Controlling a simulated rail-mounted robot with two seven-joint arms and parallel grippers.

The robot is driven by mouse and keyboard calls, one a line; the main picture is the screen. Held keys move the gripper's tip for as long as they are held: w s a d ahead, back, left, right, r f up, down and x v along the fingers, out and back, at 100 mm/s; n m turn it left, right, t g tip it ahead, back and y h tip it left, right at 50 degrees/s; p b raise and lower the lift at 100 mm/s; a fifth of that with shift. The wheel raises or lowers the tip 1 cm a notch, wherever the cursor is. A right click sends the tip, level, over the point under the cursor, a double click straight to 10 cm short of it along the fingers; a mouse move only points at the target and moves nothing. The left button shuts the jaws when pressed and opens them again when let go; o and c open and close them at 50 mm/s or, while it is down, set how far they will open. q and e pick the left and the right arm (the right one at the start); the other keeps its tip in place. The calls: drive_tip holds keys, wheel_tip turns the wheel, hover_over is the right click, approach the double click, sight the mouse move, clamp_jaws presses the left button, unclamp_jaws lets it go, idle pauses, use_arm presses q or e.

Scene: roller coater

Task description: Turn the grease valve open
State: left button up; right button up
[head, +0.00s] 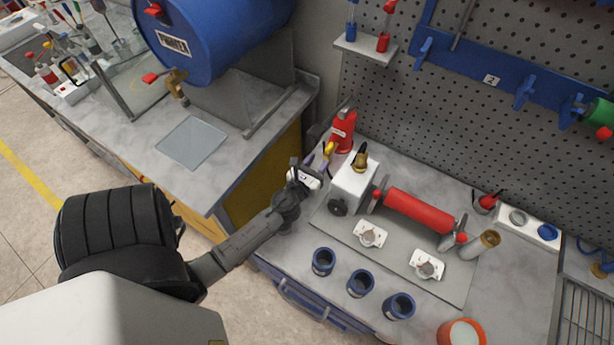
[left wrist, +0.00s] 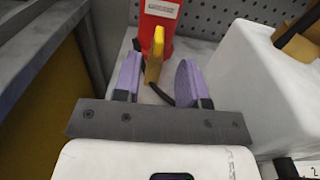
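A yellow lever (head: 329,149), which looks like the grease valve's handle, sticks out in front of a red canister (head: 343,132) at the bench's back left. In the left wrist view the lever (left wrist: 156,55) stands nearly upright. My left gripper (head: 316,164) is open, with its purple fingertips pointing at the lever. In the left wrist view the fingertips (left wrist: 159,80) lie to either side of the lever, with a visible gap on both sides. The lower part of the valve is partly hidden by the lever. My right gripper is not in view.
A white box (head: 352,182) with a brass fitting stands close to the right of my left gripper. A red roller (head: 418,211) lies beyond it. Several blue cups stand in front. A blue drum (head: 215,35) is on the left bench, and a pegboard (head: 465,110) rises behind.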

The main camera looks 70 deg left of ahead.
use_arm(q)
drive_tip(key=shift+b+v, duration=0.45)
drive_tip(key=shift+v, duration=2.65)
